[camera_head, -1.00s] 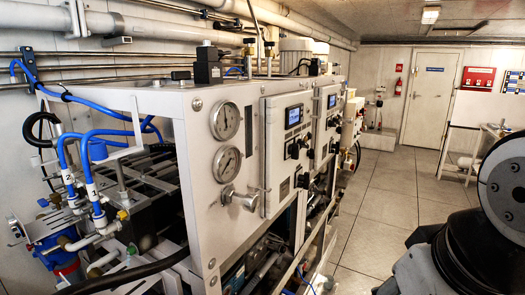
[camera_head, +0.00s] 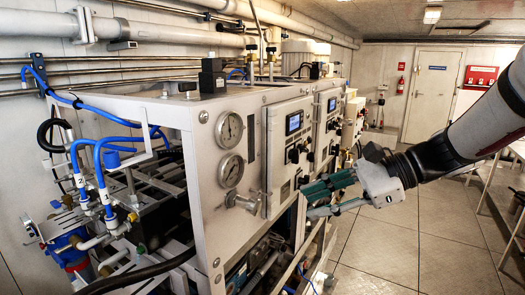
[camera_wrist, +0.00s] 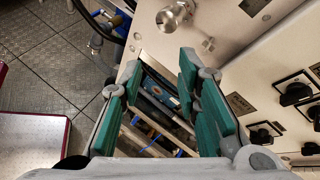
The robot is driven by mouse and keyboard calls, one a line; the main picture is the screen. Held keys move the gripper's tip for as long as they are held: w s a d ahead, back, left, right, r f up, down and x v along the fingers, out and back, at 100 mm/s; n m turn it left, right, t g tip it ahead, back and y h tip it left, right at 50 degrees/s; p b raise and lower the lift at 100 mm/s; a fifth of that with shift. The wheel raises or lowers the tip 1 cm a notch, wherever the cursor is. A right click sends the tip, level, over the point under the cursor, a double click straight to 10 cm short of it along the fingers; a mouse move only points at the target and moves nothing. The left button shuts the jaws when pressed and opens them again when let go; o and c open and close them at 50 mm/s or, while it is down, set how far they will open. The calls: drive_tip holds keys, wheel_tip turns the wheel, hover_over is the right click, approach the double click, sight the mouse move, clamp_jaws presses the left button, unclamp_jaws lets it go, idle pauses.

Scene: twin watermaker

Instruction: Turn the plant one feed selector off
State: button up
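The near white control panel (camera_head: 290,165) carries a small blue display (camera_head: 294,122) and several black rotary knobs (camera_head: 294,154). Black knobs (camera_wrist: 296,93) also show at the right edge of the wrist view, on white plates. Their labels are too small to read, so I cannot tell which one is the plant one feed selector. My gripper (camera_head: 311,201), with green finger pads, is in front of the panel's lower part. In the wrist view my gripper (camera_wrist: 160,78) is open, with nothing between its fingers. The knobs lie to the right of the fingers, apart from them.
Two round gauges (camera_head: 230,128) and a metal valve fitting (camera_head: 242,202) sit left of the panel. The fitting also shows at the top of the wrist view (camera_wrist: 175,15). A second panel (camera_head: 329,125) stands farther back. Open tiled floor (camera_head: 375,255) lies to the right.

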drive_tip(key=w+d+r+m+t+y, duration=0.1)
drive_tip(key=w+d+m+t+y, duration=0.15)
drive_tip(key=w+d+m, duration=0.35)
drive_tip(key=m+t+p, duration=0.1)
drive_tip(key=m+t, duration=0.2)
drive_tip(key=t, duration=0.2)
approach(294, 156)
drive_tip(key=p+x, duration=0.2)
drive_tip(key=x, duration=0.6)
drive_tip(key=shift+w+r, duration=0.3)
drive_tip(key=shift+d, duration=0.1)
clamp_jaws()
